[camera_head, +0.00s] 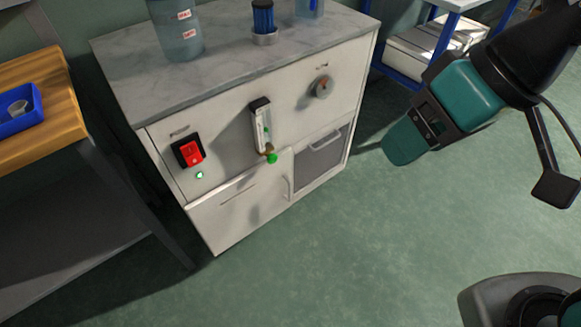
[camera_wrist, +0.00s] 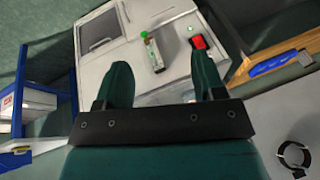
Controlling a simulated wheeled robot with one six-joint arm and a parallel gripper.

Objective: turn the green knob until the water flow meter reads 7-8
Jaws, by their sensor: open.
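The green knob (camera_head: 272,158) sits at the lower end of the upright water flow meter (camera_head: 262,127) on the white cabinet's front. In the wrist view the green knob (camera_wrist: 144,34) and the flow meter (camera_wrist: 155,53) show between my fingers, some distance beyond them. A bit of green shows inside the meter's tube, but the scale is too small to read. My gripper (camera_head: 403,143) hangs in the air to the right of the cabinet, well apart from the knob. In the wrist view my gripper (camera_wrist: 160,62) has its two teal fingers spread, with nothing between them.
A wooden table (camera_head: 60,130) with a blue tray (camera_head: 38,122) is at left. The floor before the cabinet is clear.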

